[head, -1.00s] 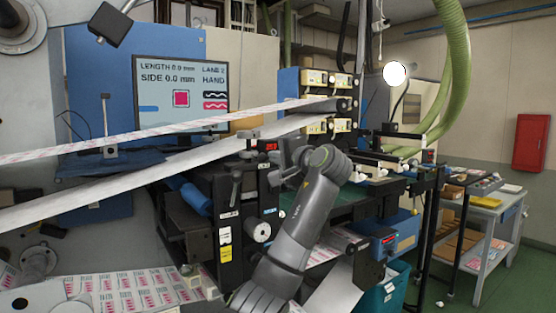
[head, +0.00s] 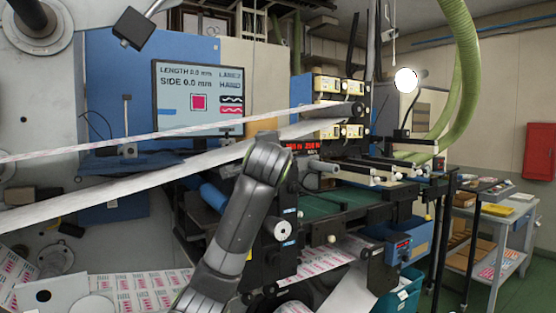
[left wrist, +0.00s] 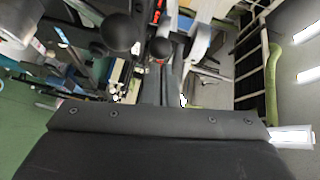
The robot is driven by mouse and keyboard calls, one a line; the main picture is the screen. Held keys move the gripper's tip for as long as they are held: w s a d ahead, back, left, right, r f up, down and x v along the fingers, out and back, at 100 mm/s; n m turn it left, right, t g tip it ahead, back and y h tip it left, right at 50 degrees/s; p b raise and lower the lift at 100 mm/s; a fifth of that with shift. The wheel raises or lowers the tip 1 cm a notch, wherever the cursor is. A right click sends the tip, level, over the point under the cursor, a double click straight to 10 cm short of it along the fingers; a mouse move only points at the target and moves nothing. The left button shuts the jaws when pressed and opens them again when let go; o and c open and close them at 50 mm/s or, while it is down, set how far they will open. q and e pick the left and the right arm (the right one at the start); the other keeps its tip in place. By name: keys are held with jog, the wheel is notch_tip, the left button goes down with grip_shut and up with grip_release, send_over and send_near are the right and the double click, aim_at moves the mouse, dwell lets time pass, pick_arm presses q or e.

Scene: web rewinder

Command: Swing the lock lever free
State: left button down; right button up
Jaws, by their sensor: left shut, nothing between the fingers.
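My left arm rises through the middle of the head view, and its wrist bends right in front of the press. Its gripper shows in the left wrist view (left wrist: 163,85), with the fingers together and nothing between them. Two round black knobs show there: a larger one (left wrist: 117,31) left of the fingertips and a smaller one (left wrist: 160,48) by their ends. I cannot tell which belongs to the lock lever, or whether the fingers touch either. In the head view my arm covers the place where a black-handled lever stood earlier. My right gripper is not in view.
A white printed web (head: 140,172) runs across the left side, close to my arm. A monitor (head: 199,98) stands behind it.

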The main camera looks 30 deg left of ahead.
pick_arm(q)
jog(key=shift+s+a, duration=0.6)
jog(key=shift+a, duration=0.35)
jog(key=shift+s+a, duration=0.35)
jog(key=shift+a, duration=0.35)
jog(key=shift+s+a, duration=0.2)
